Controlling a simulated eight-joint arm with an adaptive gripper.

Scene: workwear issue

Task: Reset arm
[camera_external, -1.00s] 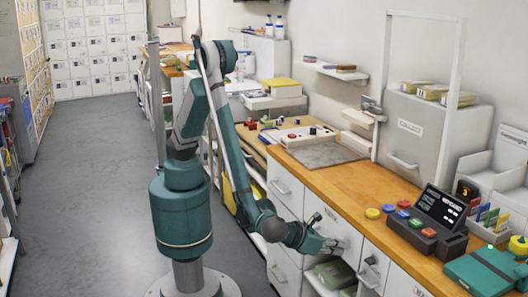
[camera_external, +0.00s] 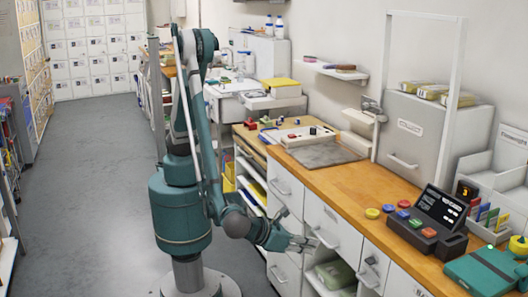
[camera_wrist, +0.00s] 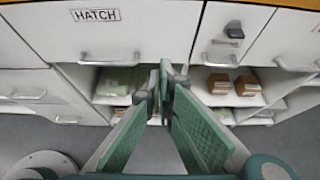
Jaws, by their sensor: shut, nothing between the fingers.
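My gripper (camera_external: 309,244) is low in front of the white drawer fronts below the wooden counter. In the external view it points right, toward the cabinet. In the wrist view my gripper (camera_wrist: 163,75) shows its green fingers with the tips together and nothing between them. The white front labelled HATCH (camera_wrist: 100,32) is ahead and above it in the wrist view. My gripper appears apart from the cabinet.
Open shelves below hold a green folded bundle (camera_external: 336,273) and brown boxes (camera_wrist: 233,85). Drawer handles (camera_wrist: 108,60) stick out. The wooden counter (camera_external: 355,190) carries a dark console (camera_external: 438,212) and a green case (camera_external: 487,272). The grey floor (camera_external: 80,200) at left is clear.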

